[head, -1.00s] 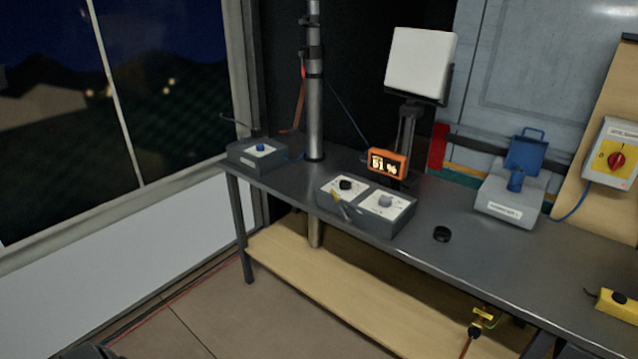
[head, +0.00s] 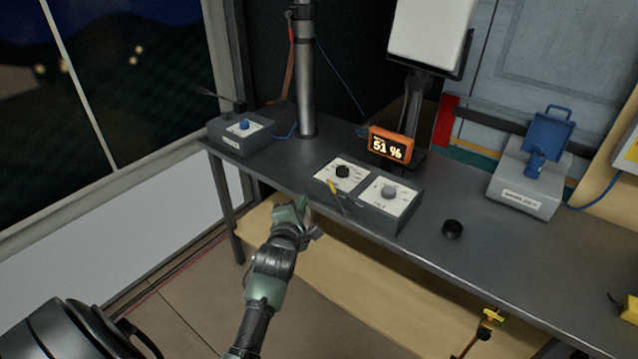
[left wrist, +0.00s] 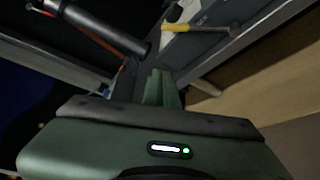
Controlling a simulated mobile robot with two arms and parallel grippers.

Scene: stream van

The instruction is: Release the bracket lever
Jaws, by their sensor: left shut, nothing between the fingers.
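A small yellow-tipped lever (head: 334,188) sits at the front of the grey two-dial control box (head: 370,222). It shows as a yellow handle (left wrist: 200,29) in the left wrist view. A thin orange-red bar (head: 291,62) stands beside the metal mast (head: 306,95); I cannot tell which of the two is the bracket lever. My left gripper (head: 303,204) is shut and empty, in front of the bench edge, left of the control box and apart from the yellow lever. Its closed fingers show in the left wrist view (left wrist: 164,88). My right gripper is out of view.
The dark bench (head: 465,268) also carries a grey box with a blue knob (head: 243,126), an orange display reading 51 % (head: 389,146), a black round cap (head: 452,229) and a grey unit with blue handle (head: 525,187). A wooden shelf (head: 350,262) lies below.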

